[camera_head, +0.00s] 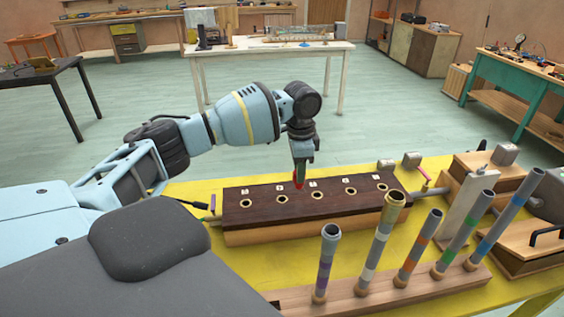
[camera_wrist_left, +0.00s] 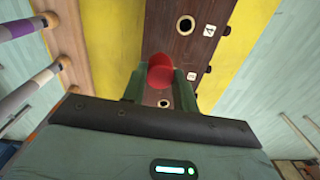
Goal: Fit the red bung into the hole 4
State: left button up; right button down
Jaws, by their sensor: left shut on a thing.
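My left gripper (camera_head: 299,172) points down and is shut on the red bung (camera_head: 298,182), holding it over the dark block (camera_head: 232,216) with a row of round holes. In the left wrist view the bung (camera_wrist_left: 160,72) sits between the fingers of the left gripper (camera_wrist_left: 160,86). Hole 4 (camera_wrist_left: 185,25), with its white label beside it, lies clear of the bung, further up that view. Another hole shows below the bung, partly between the fingers. The labels are too small to read in the head view. My right gripper is not in view.
Several upright striped tubes (camera_head: 367,246) stand on a wooden base (camera_head: 340,300) in front of the block. The yellow tabletop (camera_head: 265,262) is bare between them. Wooden boxes (camera_head: 520,238) and a pale upright board (camera_head: 460,215) crowd the right side.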

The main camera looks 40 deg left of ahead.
pick_arm(q)
jog(key=a, duration=0.2)
jog(key=a+m, duration=0.1)
jog(key=a, duration=0.1)
jog(key=a+m, duration=0.1)
jog(key=a, duration=0.1)
jog(key=shift+s+f, duration=0.1)
jog(key=shift+f, duration=0.3)
jog(key=shift+f, duration=2.95)
jog(key=shift+f, duration=1.8)
dwell(0.8)
jog(key=o, duration=1)
jog(key=shift+r, duration=0.1)
